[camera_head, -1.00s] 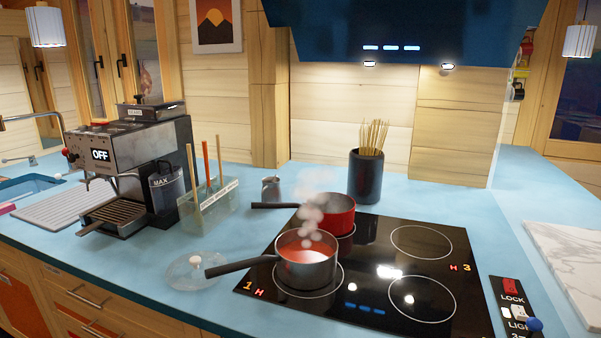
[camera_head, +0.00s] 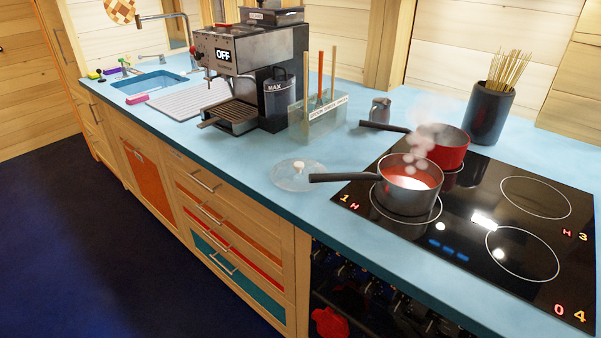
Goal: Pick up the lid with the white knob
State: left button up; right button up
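The lid (camera_head: 291,177) is a round, clear glass lid with a small white knob (camera_head: 299,167) on top. It lies flat on the blue counter, left of the hob and near the counter's front edge. The grey saucepan (camera_head: 409,185) on the front left ring holds red liquid and steams. Its dark handle (camera_head: 345,178) points left, and the tip is close to the lid's right side. Neither of my grippers is in view.
A red pan (camera_head: 446,150) stands behind on the black hob (camera_head: 480,215), its handle pointing left. A coffee machine (camera_head: 245,75), a clear holder (camera_head: 318,118) with sticks, a small metal jug (camera_head: 380,110) and a dark pot of sticks (camera_head: 489,112) stand behind. Open floor (camera_head: 90,230) lies at left.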

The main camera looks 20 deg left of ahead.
aim_at(291, 175)
jog(key=z, duration=0.2)
jog(key=j+z, duration=0.85)
jog(key=j, duration=0.3)
